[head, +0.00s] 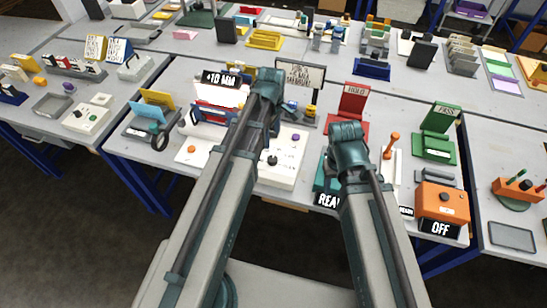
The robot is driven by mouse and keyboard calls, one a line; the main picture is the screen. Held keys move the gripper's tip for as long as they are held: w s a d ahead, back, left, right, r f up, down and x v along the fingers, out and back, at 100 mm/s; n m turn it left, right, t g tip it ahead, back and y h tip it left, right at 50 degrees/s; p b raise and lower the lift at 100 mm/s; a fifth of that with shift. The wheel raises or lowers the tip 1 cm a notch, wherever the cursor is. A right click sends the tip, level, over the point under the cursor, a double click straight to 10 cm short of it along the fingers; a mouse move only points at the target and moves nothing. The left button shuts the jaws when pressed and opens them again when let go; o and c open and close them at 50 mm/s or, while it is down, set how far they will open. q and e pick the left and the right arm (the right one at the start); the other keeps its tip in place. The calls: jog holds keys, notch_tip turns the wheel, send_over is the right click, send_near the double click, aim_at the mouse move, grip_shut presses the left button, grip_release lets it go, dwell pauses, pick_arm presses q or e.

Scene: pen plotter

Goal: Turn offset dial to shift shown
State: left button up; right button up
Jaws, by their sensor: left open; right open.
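A white control box (291,172) with a black dial (272,160) and a purple knob (295,137) stands near the front edge of the middle table. A black sign (219,78) reads "+10 MM" above a white panel to the left. My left gripper (268,82) is at the end of the arm reaching past the box's left side. My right gripper (346,138) is at the end of the other arm, right of the box. Both are open and appear empty, but their fingertips are hard to make out. The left arm covers part of the plotter area behind it.
A red "HOLD" stand (353,100) and a green "PASS" stand (441,118) stand to the right. An orange box (440,203) with an "OFF" sign (440,229) is at the front right. A blue card holder (148,118) stands left. The table is crowded.

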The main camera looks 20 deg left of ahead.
aim_at(272, 158)
pick_arm(q)
notch_tip(272, 158, down, 13)
jog(key=b, duration=1.2)
jog(key=shift+r, duration=0.1)
jog(key=shift+c, duration=0.3)
grip_shut()
